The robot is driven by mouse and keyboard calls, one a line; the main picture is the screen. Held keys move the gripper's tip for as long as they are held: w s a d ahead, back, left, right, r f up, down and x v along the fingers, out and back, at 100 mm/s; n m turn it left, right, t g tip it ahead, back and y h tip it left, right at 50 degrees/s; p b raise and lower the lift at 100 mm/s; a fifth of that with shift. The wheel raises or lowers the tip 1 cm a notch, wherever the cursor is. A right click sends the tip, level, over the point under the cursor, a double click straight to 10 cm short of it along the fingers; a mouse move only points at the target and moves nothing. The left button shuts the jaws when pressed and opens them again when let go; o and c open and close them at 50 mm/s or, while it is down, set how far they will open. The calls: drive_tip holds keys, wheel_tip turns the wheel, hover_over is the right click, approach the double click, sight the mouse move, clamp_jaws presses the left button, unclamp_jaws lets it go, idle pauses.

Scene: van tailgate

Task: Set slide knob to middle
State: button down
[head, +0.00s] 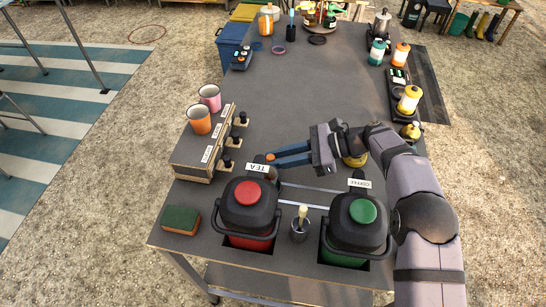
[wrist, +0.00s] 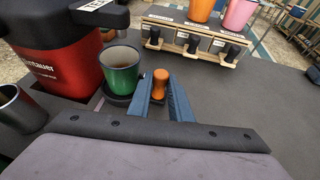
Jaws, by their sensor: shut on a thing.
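An orange knob (wrist: 160,82) with a rounded top stands between my fingers in the wrist view. In the head view its orange top (head: 271,157) shows small at the fingertips. My gripper (head: 272,160) reaches left, low over the grey table, behind the TEA urn, and is shut on the knob. It also shows in the wrist view (wrist: 158,92). The knob's lower part and whatever it rides on are mostly hidden by the fingers, so I cannot tell where it stands along its travel.
A green cup (wrist: 121,70) stands close beside the fingers. The red TEA urn (head: 249,205) and green COFFEE urn (head: 356,225) stand in front. A wooden box (head: 203,155) with black knobs, carrying two cups, is at left. The table's middle (head: 300,90) is clear.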

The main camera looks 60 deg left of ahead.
drive_tip(key=w+d, duration=0.4)
drive_tip(key=shift+w+d, duration=0.25)
drive_tip(key=c, duration=1.9)
unclamp_jaws()
drive_tip(key=shift+b+v, duration=0.65)
drive_tip(key=shift+v, duration=3)
drive_tip(key=shift+o, duration=0.4)
